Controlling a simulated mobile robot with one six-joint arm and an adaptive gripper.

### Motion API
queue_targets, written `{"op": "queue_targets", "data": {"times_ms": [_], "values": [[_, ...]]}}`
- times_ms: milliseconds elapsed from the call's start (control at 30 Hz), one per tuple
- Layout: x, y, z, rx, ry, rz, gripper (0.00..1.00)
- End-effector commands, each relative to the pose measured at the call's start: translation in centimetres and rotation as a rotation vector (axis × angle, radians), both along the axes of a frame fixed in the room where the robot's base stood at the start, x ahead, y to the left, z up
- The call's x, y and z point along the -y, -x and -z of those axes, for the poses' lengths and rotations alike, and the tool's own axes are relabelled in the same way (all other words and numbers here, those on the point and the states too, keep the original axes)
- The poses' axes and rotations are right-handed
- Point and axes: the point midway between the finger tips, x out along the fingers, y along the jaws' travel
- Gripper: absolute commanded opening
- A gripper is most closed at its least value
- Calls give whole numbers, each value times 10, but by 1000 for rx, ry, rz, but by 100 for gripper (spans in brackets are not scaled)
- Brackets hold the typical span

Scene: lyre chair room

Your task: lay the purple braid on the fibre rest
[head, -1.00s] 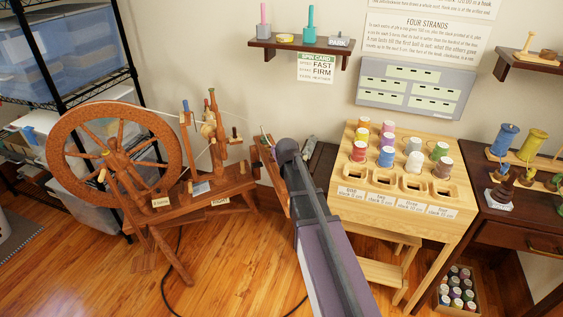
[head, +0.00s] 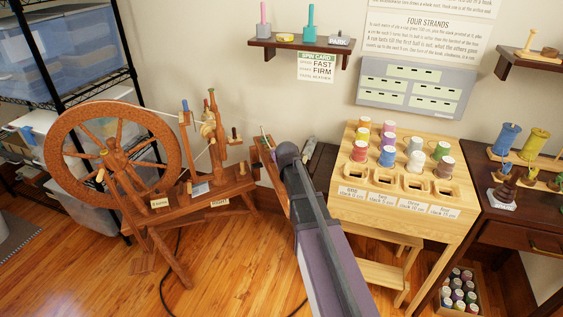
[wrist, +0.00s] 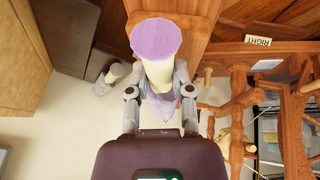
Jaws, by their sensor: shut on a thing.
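My gripper (wrist: 160,98) is shut on the purple braid (wrist: 156,38), a roll with a flat purple end, a cream band around its middle and more purple below, between the fingers. The braid lies over the edge of a reddish-brown wooden board (wrist: 195,22) in the wrist view; I cannot tell whether it touches it. This board may be the fibre rest, but no label on it shows.
The spinning wheel (head: 112,103) stands left of my arm, its "RIGHT" tag (wrist: 258,40) close by in the wrist view. A pale cylinder (wrist: 108,80) stands near the wall. A wooden rack of coloured spools (head: 353,182) stands to the right. Open floor (head: 235,270) lies in front.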

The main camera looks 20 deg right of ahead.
Motion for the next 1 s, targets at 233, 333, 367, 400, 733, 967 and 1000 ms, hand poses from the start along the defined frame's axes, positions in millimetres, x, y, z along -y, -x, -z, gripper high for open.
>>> {"op": "queue_targets", "data": {"times_ms": [233, 333, 367, 400, 733, 967, 1000], "values": [[0, 0, 8, 0, 0, 0, 0], [0, 0, 8, 0, 0, 0, 0], [0, 0, 8, 0, 0, 0, 0], [0, 0, 7, 0, 0, 0, 0], [0, 0, 7, 0, 0, 0, 69], [0, 0, 7, 0, 0, 0, 69], [0, 0, 7, 0, 0, 0, 69]]}}
